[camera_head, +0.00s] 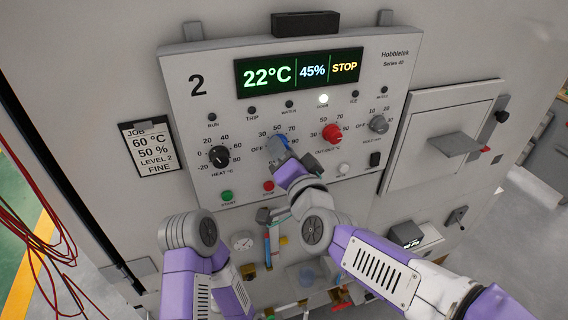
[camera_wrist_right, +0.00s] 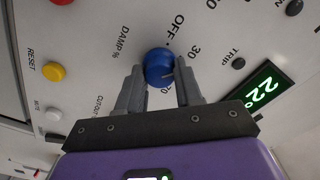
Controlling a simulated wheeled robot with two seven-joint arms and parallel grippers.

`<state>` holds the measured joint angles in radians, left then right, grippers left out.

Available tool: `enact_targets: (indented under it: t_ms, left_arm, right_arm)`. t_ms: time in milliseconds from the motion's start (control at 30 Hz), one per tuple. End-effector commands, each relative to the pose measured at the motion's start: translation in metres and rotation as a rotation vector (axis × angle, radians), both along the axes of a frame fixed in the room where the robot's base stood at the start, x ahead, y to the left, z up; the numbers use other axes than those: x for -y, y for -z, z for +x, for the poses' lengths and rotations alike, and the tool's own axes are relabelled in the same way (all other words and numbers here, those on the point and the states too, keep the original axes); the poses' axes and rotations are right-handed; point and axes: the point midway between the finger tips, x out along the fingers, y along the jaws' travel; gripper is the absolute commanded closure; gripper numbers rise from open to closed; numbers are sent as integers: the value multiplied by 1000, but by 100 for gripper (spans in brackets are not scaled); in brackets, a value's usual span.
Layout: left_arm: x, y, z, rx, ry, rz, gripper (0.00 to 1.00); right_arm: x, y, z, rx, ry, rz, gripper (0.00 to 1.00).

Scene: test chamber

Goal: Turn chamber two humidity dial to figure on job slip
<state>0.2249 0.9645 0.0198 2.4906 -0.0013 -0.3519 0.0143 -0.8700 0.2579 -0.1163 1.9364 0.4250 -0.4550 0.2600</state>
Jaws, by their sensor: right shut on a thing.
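The blue humidity dial (camera_head: 277,146) is on the chamber two panel (camera_head: 215,105), partly hidden by my right gripper (camera_head: 282,152). In the right wrist view the blue dial (camera_wrist_right: 158,62) sits between the two fingers of my right gripper (camera_wrist_right: 160,80), marked "DAMP %" with "OFF", 30 and 70 legible around it. The gripper is shut on the dial. The display (camera_head: 300,72) reads 22°C, 45% and STOP. The job slip (camera_head: 150,148) reads 60 °C, 50 %, LEVEL 2, FINE. My left arm shows at lower left; its gripper is not visible.
A black heat dial (camera_head: 219,156) is left of the blue dial. A red cut-out dial (camera_head: 332,134) and a grey dial (camera_head: 378,124) are to its right. A green button (camera_head: 227,196) and a red button (camera_head: 268,186) sit below. Red cables (camera_head: 40,235) hang at left.

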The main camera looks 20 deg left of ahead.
Motion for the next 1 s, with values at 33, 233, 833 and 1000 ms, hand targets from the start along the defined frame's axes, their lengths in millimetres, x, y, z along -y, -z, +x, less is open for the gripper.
enact_targets:
  t_ms: [33, 233, 833, 1000]
  left_arm:
    - [0, 8, 0, 0, 0, 0, 100]
    - [0, 23, 0, 0, 0, 0, 100]
    - [0, 52, 0, 0, 0, 0, 100]
    - [0, 55, 0, 0, 0, 0, 100]
  right_arm:
    - [1, 2, 1, -21, 2, 41, 95]
    - [1, 1, 1, -128, 2, 199, 95]
    - [0, -1, 0, -407, -1, 611, 95]
    - [1, -1, 1, -450, 0, 676, 95]
